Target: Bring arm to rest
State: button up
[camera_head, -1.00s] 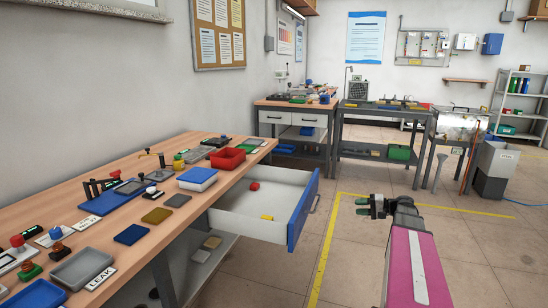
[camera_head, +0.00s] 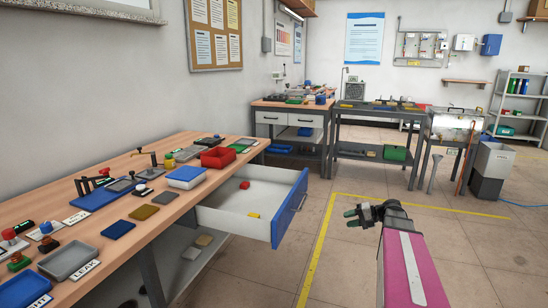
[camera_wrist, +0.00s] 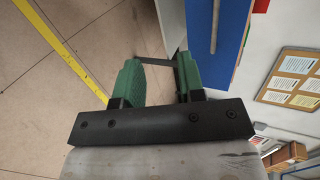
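My gripper (camera_head: 351,217) is at the end of my pink and grey arm in the head view, held over open floor to the right of the drawer. In the wrist view my gripper (camera_wrist: 160,75) shows two green fingers with a clear gap between them and nothing held. The open drawer (camera_head: 290,208) with a blue front sticks out from the wooden bench. It holds a red piece (camera_head: 244,185) and a yellow piece (camera_head: 254,215). The blue drawer front (camera_wrist: 215,45) also shows in the wrist view, close to the right finger; I cannot tell the exact distance.
The wooden bench (camera_head: 170,215) on the left carries several trays and parts, including a red bin (camera_head: 217,158). A back bench (camera_head: 370,152) and a metal drum on a stand (camera_head: 455,124) are farther off. The floor around the yellow line (camera_head: 318,255) is clear.

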jog(key=s+a+f+n+g+h, duration=0.1)
jog(key=s+a+f+n+h, duration=0.1)
jog(key=s+a+f+h, duration=0.3)
jog(key=s+a+f+n+g+h, duration=0.1)
jog(key=s+a+f+g+h, duration=0.1)
jog(key=s+a+f+h, duration=0.4)
jog(key=s+a+h, duration=0.1)
jog(key=s+a, duration=0.1)
jog(key=s, duration=0.3)
jog(key=shift+s+n+h, duration=0.2)
jog(key=shift+n+h, duration=0.1)
jog(key=shift+n, duration=0.1)
